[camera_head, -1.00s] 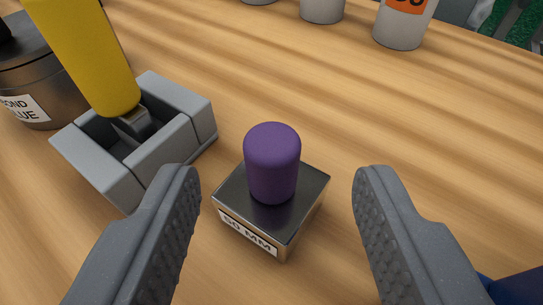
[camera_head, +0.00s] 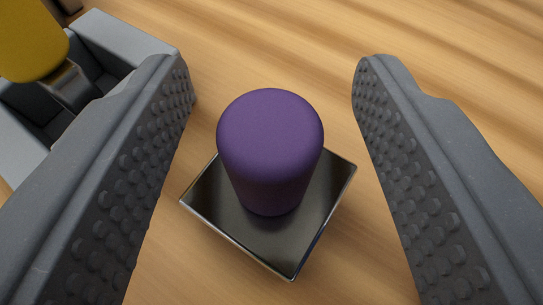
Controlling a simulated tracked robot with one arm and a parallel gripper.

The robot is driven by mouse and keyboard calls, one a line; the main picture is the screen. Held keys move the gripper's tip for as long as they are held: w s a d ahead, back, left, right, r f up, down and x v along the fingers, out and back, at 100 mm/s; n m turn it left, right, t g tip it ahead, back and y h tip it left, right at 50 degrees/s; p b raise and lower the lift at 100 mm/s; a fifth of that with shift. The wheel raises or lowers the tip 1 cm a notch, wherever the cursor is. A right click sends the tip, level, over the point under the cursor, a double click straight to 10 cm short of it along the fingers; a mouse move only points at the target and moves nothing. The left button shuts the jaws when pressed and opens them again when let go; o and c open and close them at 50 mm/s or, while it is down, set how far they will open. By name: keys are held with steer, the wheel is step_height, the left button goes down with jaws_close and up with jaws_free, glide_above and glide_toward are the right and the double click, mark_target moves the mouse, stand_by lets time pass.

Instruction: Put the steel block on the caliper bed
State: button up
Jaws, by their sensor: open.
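The steel block (camera_head: 260,237) is a shiny square block lying on the wooden table. A purple cylindrical knob (camera_head: 270,140) stands upright on its top. My gripper (camera_head: 272,75) is open, with one grey studded finger on each side of the knob and block. Neither finger visibly touches the knob. The block's label, seen earlier as 50 MM, is hidden from this angle. I cannot identify the caliper bed in this view.
A grey open-topped holder (camera_head: 130,38) with a yellow-handled tool (camera_head: 30,40) in it is at the upper left, partly behind the left finger. Bare wooden table (camera_head: 450,50) lies at the upper right.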

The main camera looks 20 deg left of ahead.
jaws_close()
steer(key=shift+r, duration=0.1)
